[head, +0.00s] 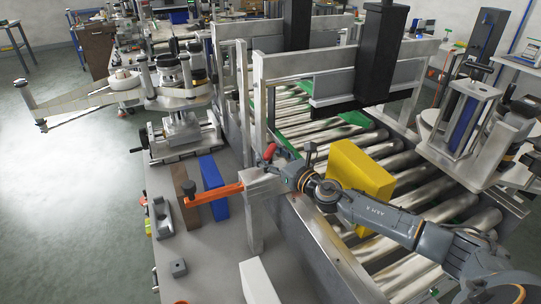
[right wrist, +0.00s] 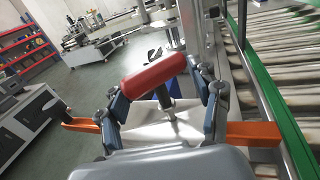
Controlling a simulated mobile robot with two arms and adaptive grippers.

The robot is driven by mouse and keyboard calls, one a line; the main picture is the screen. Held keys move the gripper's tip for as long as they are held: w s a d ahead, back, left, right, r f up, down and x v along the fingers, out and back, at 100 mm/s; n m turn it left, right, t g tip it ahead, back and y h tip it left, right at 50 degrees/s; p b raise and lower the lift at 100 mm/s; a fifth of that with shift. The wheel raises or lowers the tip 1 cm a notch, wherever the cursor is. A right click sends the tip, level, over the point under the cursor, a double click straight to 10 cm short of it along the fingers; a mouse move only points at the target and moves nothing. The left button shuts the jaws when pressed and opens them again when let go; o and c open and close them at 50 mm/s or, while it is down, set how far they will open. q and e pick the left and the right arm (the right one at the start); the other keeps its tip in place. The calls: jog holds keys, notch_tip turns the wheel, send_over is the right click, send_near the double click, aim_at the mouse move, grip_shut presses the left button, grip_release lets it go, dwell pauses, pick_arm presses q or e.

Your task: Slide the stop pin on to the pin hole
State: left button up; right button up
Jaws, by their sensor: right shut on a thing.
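The stop pin has a red cylindrical handle, seen in the right wrist view (right wrist: 153,73) and in the head view (head: 270,151). A grey metal shank runs down from it in the right wrist view. My right gripper (head: 278,164) is shut on the stop pin, with its fingers on both sides of the handle in the wrist view (right wrist: 165,92). Below is a pale metal bracket (head: 262,187) with an orange bar (head: 216,194). The pin hole cannot be made out; I cannot tell whether the shank's lower end is in it. My left gripper is not in view.
A roller conveyor (head: 405,165) runs beside the bracket, with a yellow box (head: 362,170) near my right arm. Blue (head: 213,186) and brown (head: 186,196) blocks lie near the orange bar. A white block (head: 258,283) is in front. A metal upright (head: 247,120) stands behind.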

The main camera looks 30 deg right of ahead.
jog(key=shift+f+b, duration=0.95)
jog(key=shift+f, duration=0.15)
jog(key=o, duration=1.6)
jog(key=v, duration=1.2)
